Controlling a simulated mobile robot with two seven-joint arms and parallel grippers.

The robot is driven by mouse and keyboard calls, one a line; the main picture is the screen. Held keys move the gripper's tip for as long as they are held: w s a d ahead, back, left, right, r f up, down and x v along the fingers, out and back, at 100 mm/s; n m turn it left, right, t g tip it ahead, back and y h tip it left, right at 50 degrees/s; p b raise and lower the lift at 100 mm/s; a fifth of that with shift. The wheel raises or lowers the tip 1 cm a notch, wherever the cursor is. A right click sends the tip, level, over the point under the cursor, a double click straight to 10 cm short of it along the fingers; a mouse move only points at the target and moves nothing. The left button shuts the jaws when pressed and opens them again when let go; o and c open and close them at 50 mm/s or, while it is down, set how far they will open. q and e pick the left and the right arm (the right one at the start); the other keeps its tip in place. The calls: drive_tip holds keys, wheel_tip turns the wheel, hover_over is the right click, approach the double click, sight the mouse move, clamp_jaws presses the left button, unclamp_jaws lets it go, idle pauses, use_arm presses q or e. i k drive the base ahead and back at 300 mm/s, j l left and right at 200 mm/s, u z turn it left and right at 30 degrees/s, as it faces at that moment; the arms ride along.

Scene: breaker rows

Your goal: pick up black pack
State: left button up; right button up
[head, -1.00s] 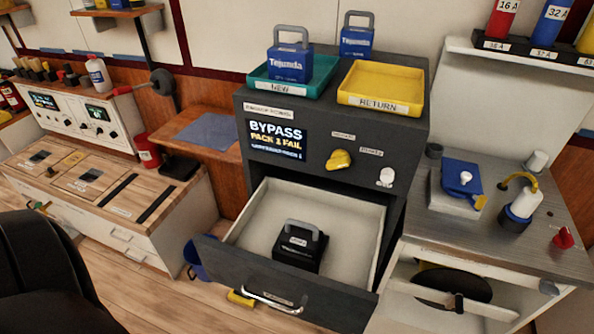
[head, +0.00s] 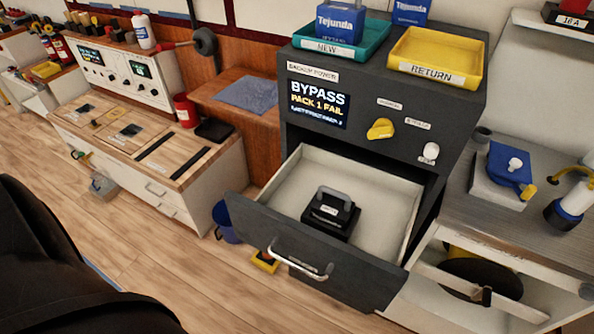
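The black pack (head: 331,213) stands upright in the open drawer (head: 385,197) of the dark backup power cabinet. It has a grey handle on top and a small white label on its front. The drawer is pulled well out, with white inner walls and a metal bar handle. Neither gripper shows in the head view. A dark shape at the lower left hides part of the floor.
A teal NEW tray (head: 361,53) with a blue pack (head: 339,24) and a yellow RETURN tray (head: 439,71) sit on the cabinet. The display (head: 319,103) reads BYPASS, PACK 1 FAIL. A blue bucket (head: 222,218) stands left of the drawer.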

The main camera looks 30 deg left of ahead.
sight(335, 208)
drive_tip(key=u, duration=0.95)
